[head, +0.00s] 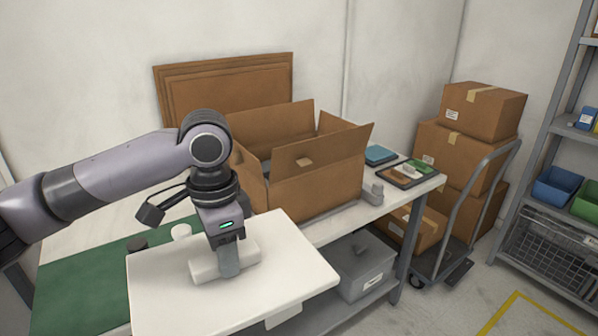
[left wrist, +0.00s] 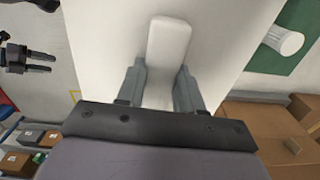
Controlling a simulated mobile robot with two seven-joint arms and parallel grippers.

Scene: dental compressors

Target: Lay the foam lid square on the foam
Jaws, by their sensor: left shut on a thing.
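The foam lid (head: 290,275) is a flat white slab with a raised white grip block on top. My left gripper (head: 229,262) points down and is shut on that block. In the left wrist view the block (left wrist: 168,48) sits between the two fingers (left wrist: 160,88), and the slab spreads out behind it. The lid looks level, in front of the open carton (head: 315,190), and reaches past the table's front edge. No foam shows inside the carton; its walls and flaps hide the inside. My right gripper (left wrist: 38,62) shows small in the left wrist view, its fingers apart and empty.
A green mat (head: 75,275) covers the left of the table, with a white cylinder (head: 181,231) on it. Flat cardboard (head: 225,85) leans behind the carton. A tray of parts (head: 411,172) lies at the right end. Boxes on a trolley (head: 462,190) stand beyond.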

